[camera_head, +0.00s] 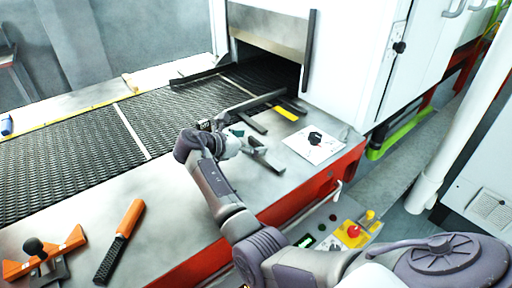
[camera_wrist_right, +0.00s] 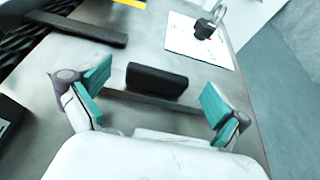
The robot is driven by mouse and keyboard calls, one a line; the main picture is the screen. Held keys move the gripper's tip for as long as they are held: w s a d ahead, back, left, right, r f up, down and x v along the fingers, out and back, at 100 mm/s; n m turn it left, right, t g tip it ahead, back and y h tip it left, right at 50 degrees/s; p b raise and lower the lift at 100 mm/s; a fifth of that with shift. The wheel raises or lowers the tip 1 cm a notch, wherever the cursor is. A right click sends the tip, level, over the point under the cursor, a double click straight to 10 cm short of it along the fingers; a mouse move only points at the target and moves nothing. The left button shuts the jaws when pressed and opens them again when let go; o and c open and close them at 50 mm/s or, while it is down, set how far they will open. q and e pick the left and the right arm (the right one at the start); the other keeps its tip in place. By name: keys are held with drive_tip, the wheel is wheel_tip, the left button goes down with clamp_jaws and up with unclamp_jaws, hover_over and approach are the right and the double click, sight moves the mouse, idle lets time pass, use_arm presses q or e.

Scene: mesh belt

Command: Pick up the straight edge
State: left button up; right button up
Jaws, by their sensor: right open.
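The thing I take for the straight edge is a thin grey metal strip with a black block-like grip along it. It lies on the metal table in the head view (camera_head: 268,159), partly hidden by my right gripper (camera_head: 243,145). In the right wrist view, the black grip of the straight edge (camera_wrist_right: 157,80) and the strip lie between the teal fingertips of my right gripper (camera_wrist_right: 154,98). The fingers are apart on either side and the gripper is open. I cannot tell how high it is above the table. My left gripper is not in view.
A dark bar (camera_head: 250,123) and a yellow-and-black piece (camera_head: 287,113) lie near the oven mouth. A white sheet with a black-knobbed object (camera_head: 315,138) is to the right. An orange-handled tool (camera_head: 128,217) and an orange bracket (camera_head: 73,241) lie front left. The mesh belt (camera_head: 60,150) runs behind.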

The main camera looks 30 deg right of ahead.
drive_tip(key=shift+x, duration=0.95)
drive_tip(key=shift+w+r, duration=0.1)
drive_tip(key=shift+r, duration=0.05)
drive_tip(key=c, duration=1.8)
